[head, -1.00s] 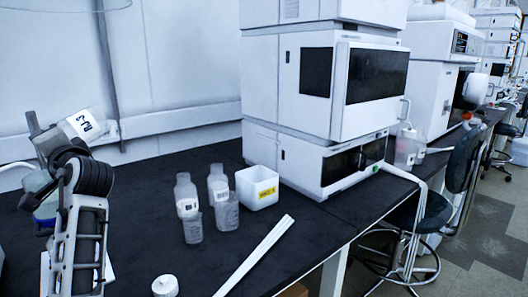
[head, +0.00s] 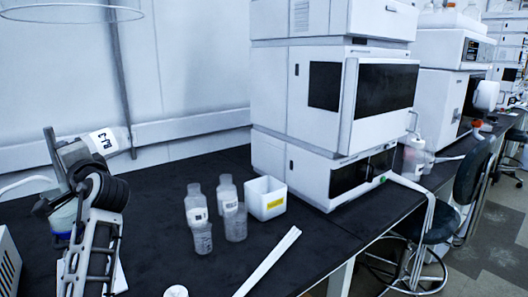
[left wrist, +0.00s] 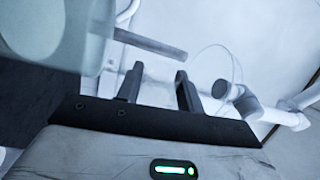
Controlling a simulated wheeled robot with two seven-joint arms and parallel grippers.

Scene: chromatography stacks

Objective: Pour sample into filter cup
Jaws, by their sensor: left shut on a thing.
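A clear sample bottle (head: 84,151) with a white RJ-3 label is held well tilted above the table at the left of the head view. My left gripper (head: 52,160) is at this bottle and shut on it, largely hidden behind my dark wrist. In the left wrist view its two dark fingers (left wrist: 159,88) stand apart with pale, translucent material between them. A cup-like vessel with a blue lower part (head: 62,218), likely the filter cup, shows below the bottle, partly hidden by my arm. Whether liquid is flowing cannot be told. My right gripper is not in view.
Two bottles (head: 196,203) (head: 227,193) stand behind two clear cups (head: 202,238) (head: 236,224). A white bin (head: 266,205), a white strip (head: 268,262) and a white cap (head: 176,291) are nearby. The chromatography stack (head: 290,140) stands behind. A grey box (head: 10,265) is at the left edge.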

